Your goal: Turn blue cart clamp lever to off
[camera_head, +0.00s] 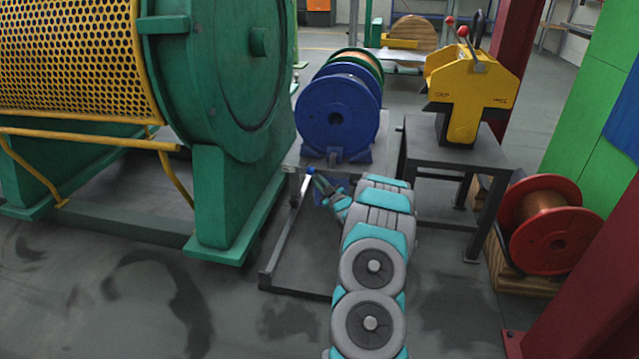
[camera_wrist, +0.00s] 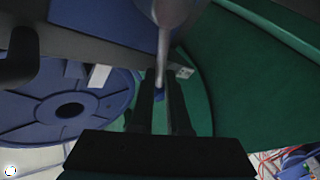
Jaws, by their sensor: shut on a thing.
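The blue cart clamp lever (camera_head: 309,171) is a thin light rod with a blue tip, at the front left of the cart (camera_head: 290,155) that carries blue spools. My gripper (camera_head: 316,177) is at the lever's tip, reaching in from the right. In the wrist view, the two dark fingers of my gripper (camera_wrist: 162,92) are on either side of the lever's grey rod (camera_wrist: 164,48), shut on its end. A bit of blue shows between the fingers. The lever's pivot and any on or off marking cannot be made out.
A blue spool (camera_head: 337,112) stands on the cart just behind my gripper. The green strander housing (camera_head: 225,70) rises close on the left. A dark table (camera_head: 465,150) with a yellow machine (camera_head: 470,90) stands to the right. Open floor (camera_head: 120,290) lies at the front left.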

